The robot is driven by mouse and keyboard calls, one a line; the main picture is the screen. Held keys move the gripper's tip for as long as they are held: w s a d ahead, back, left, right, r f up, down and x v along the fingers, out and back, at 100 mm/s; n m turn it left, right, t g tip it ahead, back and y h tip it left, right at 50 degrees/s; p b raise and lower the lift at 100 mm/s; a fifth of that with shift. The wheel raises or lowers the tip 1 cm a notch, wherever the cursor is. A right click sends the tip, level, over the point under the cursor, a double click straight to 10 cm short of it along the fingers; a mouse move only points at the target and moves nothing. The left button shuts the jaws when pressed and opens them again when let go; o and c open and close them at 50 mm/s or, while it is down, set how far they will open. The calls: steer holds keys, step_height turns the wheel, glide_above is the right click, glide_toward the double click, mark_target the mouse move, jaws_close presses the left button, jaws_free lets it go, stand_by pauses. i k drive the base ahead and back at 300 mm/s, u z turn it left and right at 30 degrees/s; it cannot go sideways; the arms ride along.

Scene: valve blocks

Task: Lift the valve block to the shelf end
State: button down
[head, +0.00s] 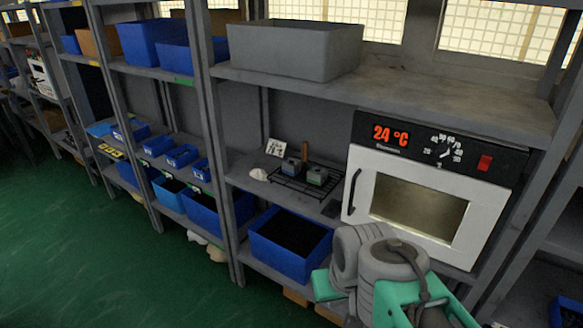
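Two small grey-green valve blocks sit on a black wire rack (283,186) on the middle shelf, left of the oven. One valve block (291,166) is at the rack's back left, the other valve block (317,175) is further right. They are small in view, so fine detail is unclear. Only grey and teal links of my arm show, at the bottom right, in front of the shelf and below the oven. My gripper itself does not show.
A white oven (424,200) reading 24 °C stands right of the rack. A white card (276,147), a brown upright handle (305,152) and a pale lump (259,175) are near the rack. A blue bin (290,258) is below, a grey bin (294,50) above.

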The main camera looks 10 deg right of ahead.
mark_target(293, 169)
steer(key=u, duration=0.15)
steer(key=i, duration=0.85)
steer(key=u, duration=0.9)
steer(key=i, duration=1.15)
steer(key=u, duration=0.25)
